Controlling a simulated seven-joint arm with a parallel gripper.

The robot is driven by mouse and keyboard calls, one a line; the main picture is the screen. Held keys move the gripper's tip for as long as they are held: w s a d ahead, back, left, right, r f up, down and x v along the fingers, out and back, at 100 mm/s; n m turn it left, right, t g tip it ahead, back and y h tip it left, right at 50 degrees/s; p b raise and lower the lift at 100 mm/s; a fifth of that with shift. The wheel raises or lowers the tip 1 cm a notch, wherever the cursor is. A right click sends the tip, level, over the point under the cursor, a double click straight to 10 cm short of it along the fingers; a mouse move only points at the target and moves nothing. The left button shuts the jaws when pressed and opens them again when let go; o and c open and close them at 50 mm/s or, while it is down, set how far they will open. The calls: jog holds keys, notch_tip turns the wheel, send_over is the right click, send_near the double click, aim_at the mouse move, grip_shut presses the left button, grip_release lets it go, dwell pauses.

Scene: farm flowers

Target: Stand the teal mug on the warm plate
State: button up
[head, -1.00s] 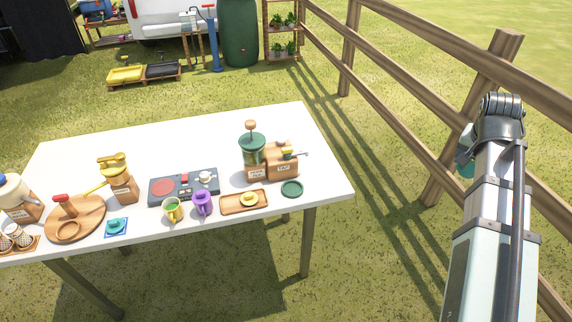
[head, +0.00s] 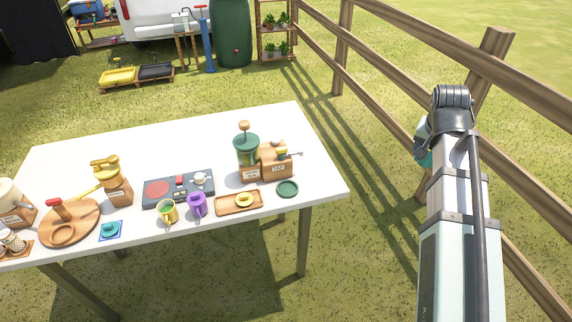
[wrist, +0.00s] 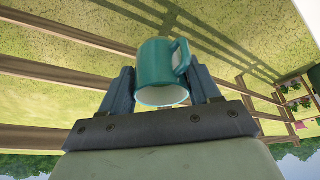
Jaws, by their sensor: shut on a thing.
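The teal mug (wrist: 154,62) is between the two fingers of my gripper (wrist: 163,82) in the wrist view. Its handle points right, and its white-lined opening faces the picture's bottom, where the trees and sky are. In the head view my gripper (head: 422,142) is out over the grass, right of the table, and a bit of teal shows there; my arm hides most of it. The warm plate appears to be the round red disc (head: 158,188) on a dark grey unit (head: 180,197). The disc is bare. A small pale object sits at the unit's right end.
On the white table (head: 95,160), a yellow-green mug (head: 168,212) and purple mug (head: 197,205) stand before the unit. A grinder (head: 247,152) and wooden tap box (head: 276,162) stand right of it. A wooden fence (head: 385,98) runs behind my arm.

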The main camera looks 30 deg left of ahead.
jog(key=s+a+f+n+y, duration=0.1)
jog(key=s+a+n, duration=0.25)
jog(key=a, duration=1.25)
jog(key=n+g+y, duration=0.4)
jog(key=n, duration=1)
send_over(155, 187)
jog(key=d, duration=0.2)
notch_tip(155, 187, down, 5)
jog(key=shift+s+a+r, duration=0.1)
jog(key=shift+s, duration=0.05)
jog(key=shift+f, duration=4.95)
jog(key=shift+f, duration=0.1)
